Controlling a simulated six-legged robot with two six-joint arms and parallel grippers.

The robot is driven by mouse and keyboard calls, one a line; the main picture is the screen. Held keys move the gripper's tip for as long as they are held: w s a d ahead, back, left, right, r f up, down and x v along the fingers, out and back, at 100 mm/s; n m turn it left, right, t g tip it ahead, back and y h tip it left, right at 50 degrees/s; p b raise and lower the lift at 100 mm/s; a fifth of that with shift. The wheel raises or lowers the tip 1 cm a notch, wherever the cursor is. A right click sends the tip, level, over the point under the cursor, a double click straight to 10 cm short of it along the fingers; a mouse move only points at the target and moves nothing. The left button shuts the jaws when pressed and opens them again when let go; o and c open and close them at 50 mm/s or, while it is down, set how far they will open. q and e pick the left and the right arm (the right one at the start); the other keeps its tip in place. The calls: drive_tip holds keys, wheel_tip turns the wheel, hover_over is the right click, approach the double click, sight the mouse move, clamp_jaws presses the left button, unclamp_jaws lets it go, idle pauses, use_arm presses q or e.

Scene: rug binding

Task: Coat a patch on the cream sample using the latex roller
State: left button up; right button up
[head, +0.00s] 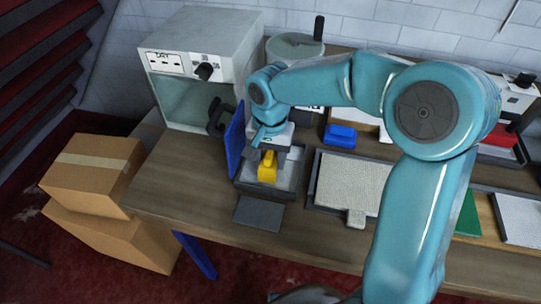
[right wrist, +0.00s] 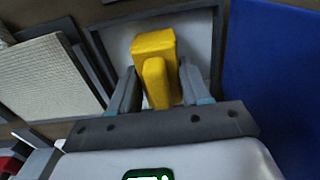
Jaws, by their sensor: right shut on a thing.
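My right gripper (head: 266,152) is shut on the yellow handle of what looks like the latex roller (head: 267,167), over a grey-rimmed tray (head: 290,183) with a pale inside. In the right wrist view the yellow piece (right wrist: 153,50) stands between the two fingers of my right gripper (right wrist: 156,88). The roller's working end is hidden, so I cannot tell whether it touches the tray. The cream sample (head: 350,184) lies flat in a dark frame to the right of the tray. It also shows at the left of the right wrist view (right wrist: 42,75). My left gripper is not in view.
A blue panel (head: 234,143) stands upright close left of the tray. A grey box with a dial (head: 200,60) stands behind it. A dark flat plate (head: 259,213) lies in front. A blue block (head: 340,136) lies behind the sample. The table's left front is clear.

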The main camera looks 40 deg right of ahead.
drive_tip(key=shift+s+a+r, duration=0.1)
drive_tip(key=shift+s, duration=0.05)
drive_tip(key=shift+f, duration=0.2)
drive_tip(key=shift+f+b, duration=0.35)
drive_tip(key=shift+b, duration=0.1)
drive_tip(key=shift+r, duration=0.1)
idle(0.7)
wheel_tip(320, 180, up, 7)
drive_tip(key=p, duration=0.5)
drive_tip(key=shift+p, duration=0.3)
idle(0.6)
